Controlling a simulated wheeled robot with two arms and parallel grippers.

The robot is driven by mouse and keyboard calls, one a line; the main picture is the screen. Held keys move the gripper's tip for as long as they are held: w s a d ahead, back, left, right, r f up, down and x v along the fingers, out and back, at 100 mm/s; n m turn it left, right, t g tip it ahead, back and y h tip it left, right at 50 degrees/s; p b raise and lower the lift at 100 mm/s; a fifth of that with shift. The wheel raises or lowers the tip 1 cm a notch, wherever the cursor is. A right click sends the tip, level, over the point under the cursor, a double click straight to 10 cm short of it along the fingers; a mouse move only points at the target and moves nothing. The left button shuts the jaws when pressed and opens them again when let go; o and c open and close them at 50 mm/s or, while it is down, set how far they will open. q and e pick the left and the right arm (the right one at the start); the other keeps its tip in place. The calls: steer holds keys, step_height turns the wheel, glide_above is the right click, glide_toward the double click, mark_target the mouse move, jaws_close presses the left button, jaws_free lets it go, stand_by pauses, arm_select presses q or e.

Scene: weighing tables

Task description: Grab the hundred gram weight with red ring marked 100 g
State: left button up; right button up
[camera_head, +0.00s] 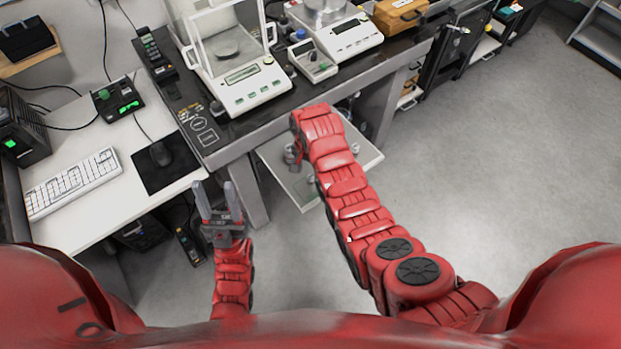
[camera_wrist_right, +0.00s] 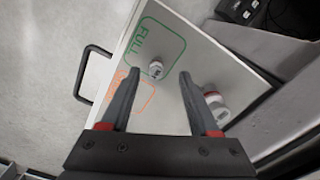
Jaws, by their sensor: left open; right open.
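In the right wrist view a small silver weight (camera_wrist_right: 156,69) stands on a pale tray (camera_wrist_right: 190,40), with a dark mark I cannot read. A larger silver weight (camera_wrist_right: 217,104) with what looks like a reddish ring is to its right, partly behind the right finger; its marking is not legible. My right gripper (camera_wrist_right: 157,75) is open, with the small weight showing between its fingertips and nothing held. In the head view the right gripper is mostly hidden by its arm, over the tray (camera_head: 368,158). My left gripper (camera_head: 214,187) is open and empty, beside the desk.
The tray has a green outline marked FULL, an orange outline and a dark handle (camera_wrist_right: 84,72). In the head view it is below the dark bench (camera_head: 225,130), which bears a glass-cased balance (camera_head: 243,82) and a second scale (camera_head: 345,40). Floor (camera_head: 480,170) at right is clear.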

mark_target(310, 176)
steer(key=f, duration=0.1)
steer(key=f+p, duration=0.1)
steer(key=shift+w+d+f, duration=0.2)
steer(key=shift+d+f, duration=0.15)
steer(key=shift+d, duration=0.05)
steer(key=shift+f, duration=0.75)
jaws_close()
